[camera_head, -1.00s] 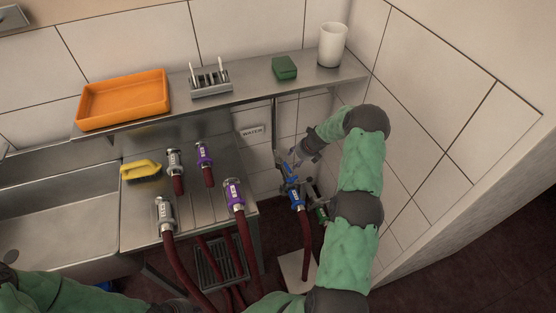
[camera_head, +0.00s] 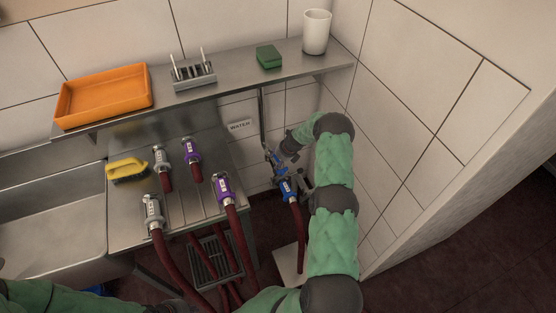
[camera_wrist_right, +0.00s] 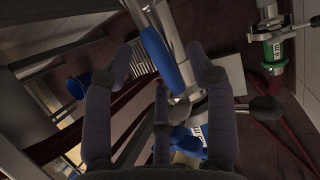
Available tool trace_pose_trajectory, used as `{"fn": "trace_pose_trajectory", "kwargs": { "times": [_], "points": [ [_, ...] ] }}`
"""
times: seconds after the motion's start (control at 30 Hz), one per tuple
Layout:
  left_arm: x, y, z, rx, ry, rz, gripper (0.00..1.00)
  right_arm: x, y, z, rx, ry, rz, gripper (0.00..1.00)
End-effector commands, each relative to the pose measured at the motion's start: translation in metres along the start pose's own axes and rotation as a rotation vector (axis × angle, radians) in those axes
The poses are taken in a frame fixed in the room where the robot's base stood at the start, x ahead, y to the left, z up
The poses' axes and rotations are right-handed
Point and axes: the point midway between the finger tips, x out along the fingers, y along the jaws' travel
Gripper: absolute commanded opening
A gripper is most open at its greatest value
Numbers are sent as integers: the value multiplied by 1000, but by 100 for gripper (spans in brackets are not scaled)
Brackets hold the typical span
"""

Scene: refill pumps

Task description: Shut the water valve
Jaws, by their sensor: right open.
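The water valve with its blue lever (camera_head: 273,157) is on the pipe below the WATER sign (camera_head: 240,126) in the head view. In the right wrist view the blue lever (camera_wrist_right: 160,58) lies between my right gripper's two fingers (camera_wrist_right: 163,68), slanting along a metal pipe. My right gripper (camera_head: 284,150) is open around the lever; I cannot tell whether a finger touches it. A blue hose coupling (camera_head: 287,189) with a dark red hose sits just below the valve. My left forearm crosses the bottom left of the head view; its gripper is out of frame.
A green-banded coupling (camera_wrist_right: 272,50) is right of the fingers in the wrist view. Purple and grey couplings (camera_head: 222,188) stand on the steel drainboard. A shelf (camera_head: 240,88) with an orange tray (camera_head: 104,96) and white cup (camera_head: 316,32) is above; a tiled wall is right.

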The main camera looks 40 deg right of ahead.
Motion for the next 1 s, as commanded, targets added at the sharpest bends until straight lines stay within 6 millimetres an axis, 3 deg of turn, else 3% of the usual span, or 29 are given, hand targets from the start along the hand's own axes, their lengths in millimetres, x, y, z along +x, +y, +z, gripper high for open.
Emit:
{"fn": "trace_pose_trajectory", "kwargs": {
  "times": [0.17, 0.37, 0.4, 0.77, 1.0],
  "points": [
    [0, 0, 0, 0, 0, 0, 0, 0, 0, 0, -1, -1, 0, 56],
    [0, 0, 0, 0, 0, 0, 0, 0, 0, 0, -1, -1, 0, 3],
    [0, 0, 0, 0, 0, 0, 0, 0, 0, 0, 0, -1, 0, 0],
    [5, -2, 0, 0, 0, 0, 0, -1, -6, 0, -30, 4, 11, 0],
    [21, -8, -1, 0, 0, 0, 0, -5, -27, -4, -137, 27, 54, 0]
  ]
}}
